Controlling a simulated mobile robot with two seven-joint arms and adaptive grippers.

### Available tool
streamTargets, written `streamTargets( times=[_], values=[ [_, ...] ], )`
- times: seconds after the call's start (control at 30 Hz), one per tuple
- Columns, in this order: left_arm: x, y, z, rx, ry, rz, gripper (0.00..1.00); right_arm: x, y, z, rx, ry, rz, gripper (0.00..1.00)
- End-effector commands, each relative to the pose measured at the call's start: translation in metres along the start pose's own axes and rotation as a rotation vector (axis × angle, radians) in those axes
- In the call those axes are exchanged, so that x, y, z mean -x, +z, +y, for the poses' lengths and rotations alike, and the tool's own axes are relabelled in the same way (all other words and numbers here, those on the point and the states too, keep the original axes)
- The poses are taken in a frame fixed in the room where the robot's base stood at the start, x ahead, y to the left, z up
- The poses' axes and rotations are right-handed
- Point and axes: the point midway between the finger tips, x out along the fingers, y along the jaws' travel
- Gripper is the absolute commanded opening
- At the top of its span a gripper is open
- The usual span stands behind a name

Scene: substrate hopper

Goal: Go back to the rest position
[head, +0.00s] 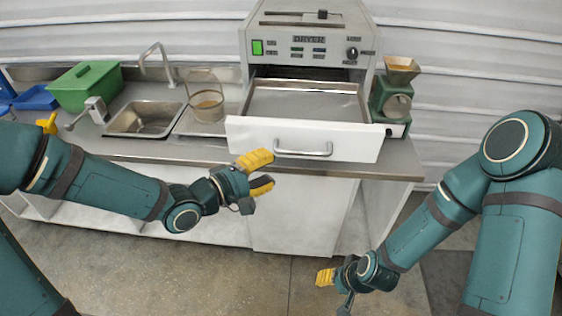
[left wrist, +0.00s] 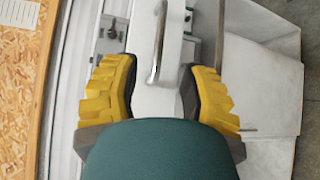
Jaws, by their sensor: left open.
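My left gripper (head: 262,172) is open and empty in front of the dryer's drawer, a little below and left of its handle. In the left wrist view its two yellow fingers (left wrist: 162,90) stand apart, with the drawer handle (left wrist: 159,42) seen beyond and between them. My right gripper (head: 335,278) hangs low at the bottom of the head view, in front of the cabinet and away from the counter. Only part of its yellow fingers shows, so its opening is unclear.
The dryer (head: 310,50) stands on the counter with its white drawer (head: 250,137) pulled out toward me. A green hopper device (head: 393,100) is to its right. A glass jar (head: 205,98), a sink (head: 143,118) and a green bin (head: 85,87) are to its left. The floor in front is clear.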

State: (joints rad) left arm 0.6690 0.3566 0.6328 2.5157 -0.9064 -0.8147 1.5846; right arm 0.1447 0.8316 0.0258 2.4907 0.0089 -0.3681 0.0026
Motion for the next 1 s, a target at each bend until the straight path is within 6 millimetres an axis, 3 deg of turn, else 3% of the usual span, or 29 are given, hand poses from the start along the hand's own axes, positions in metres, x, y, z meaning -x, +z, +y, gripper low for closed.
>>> streamTargets(
  times=[0.2, 0.63, 0.73, 0.87, 1.0],
  values=[
    [0.010, 0.001, 0.000, 0.000, -0.001, -0.001, 0.43, 0.000, 0.000, 0.000, 0.000, 0.000, 0.000, 0.47],
    [0.010, 0.001, -0.001, 0.000, -0.001, -0.001, 0.43, 0.000, 0.000, 0.000, 0.000, 0.000, 0.000, 0.47],
    [0.008, -0.002, -0.008, -0.009, -0.015, 0.009, 0.43, -0.002, 0.000, 0.001, 0.000, 0.000, 0.000, 0.47],
    [-0.001, -0.011, -0.046, -0.058, -0.096, 0.048, 0.43, -0.010, 0.002, 0.004, 0.001, 0.001, -0.002, 0.47],
    [-0.009, -0.021, -0.122, -0.163, -0.283, 0.078, 0.43, -0.023, 0.005, 0.008, 0.002, 0.002, -0.006, 0.47]
  ],
)
